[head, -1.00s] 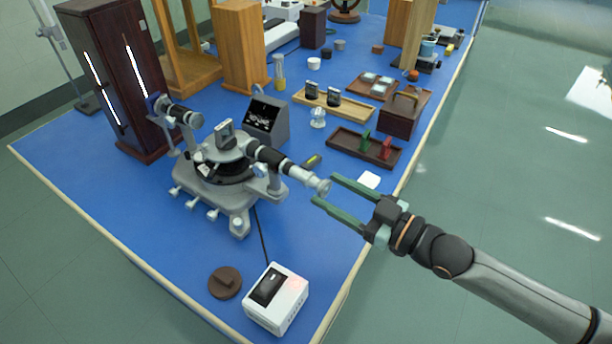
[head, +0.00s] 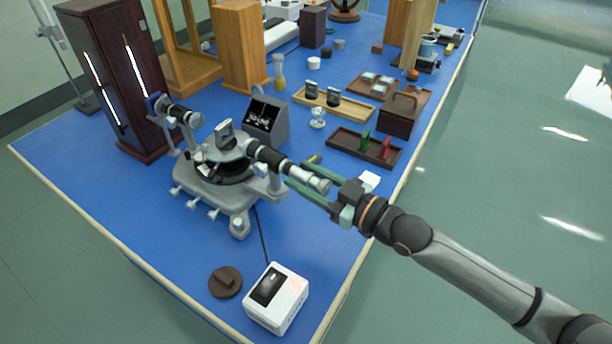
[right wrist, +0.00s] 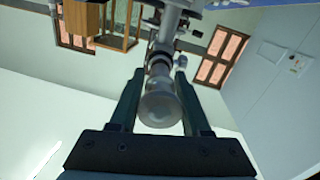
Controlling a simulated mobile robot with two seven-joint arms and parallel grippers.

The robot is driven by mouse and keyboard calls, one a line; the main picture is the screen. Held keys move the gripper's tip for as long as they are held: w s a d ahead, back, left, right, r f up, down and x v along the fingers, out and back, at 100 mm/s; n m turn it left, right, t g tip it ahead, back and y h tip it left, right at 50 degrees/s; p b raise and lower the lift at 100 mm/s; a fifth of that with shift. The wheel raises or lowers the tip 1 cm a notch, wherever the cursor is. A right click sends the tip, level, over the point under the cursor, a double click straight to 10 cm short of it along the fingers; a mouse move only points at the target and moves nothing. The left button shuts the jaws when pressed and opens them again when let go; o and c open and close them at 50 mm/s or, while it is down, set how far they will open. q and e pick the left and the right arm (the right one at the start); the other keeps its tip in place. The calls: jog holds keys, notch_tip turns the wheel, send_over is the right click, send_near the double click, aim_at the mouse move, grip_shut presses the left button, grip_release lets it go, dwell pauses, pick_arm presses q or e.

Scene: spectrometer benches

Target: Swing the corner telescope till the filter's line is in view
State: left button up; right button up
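The spectrometer (head: 232,195) stands on the blue bench, a grey instrument with a dark round stage. Its corner telescope (head: 275,158), a black and silver tube, points toward my right arm. My right gripper (head: 297,175) has its two green fingers on either side of the telescope's eyepiece end (head: 318,184). In the right wrist view the eyepiece (right wrist: 160,105) lies between the fingers, with narrow gaps seeming to show beside it. A grey box with a dark screen (head: 264,115) shows small white marks, too small to read. My left gripper is out of view.
A dark tray (head: 345,143) holds a green filter (head: 365,140) and a red filter (head: 386,148). A white box (head: 290,305) and brown disc (head: 225,283) stand at the near edge. A dark cabinet (head: 140,85) with bright slits stands behind the spectrometer.

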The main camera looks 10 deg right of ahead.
grip_shut()
dwell(1.1)
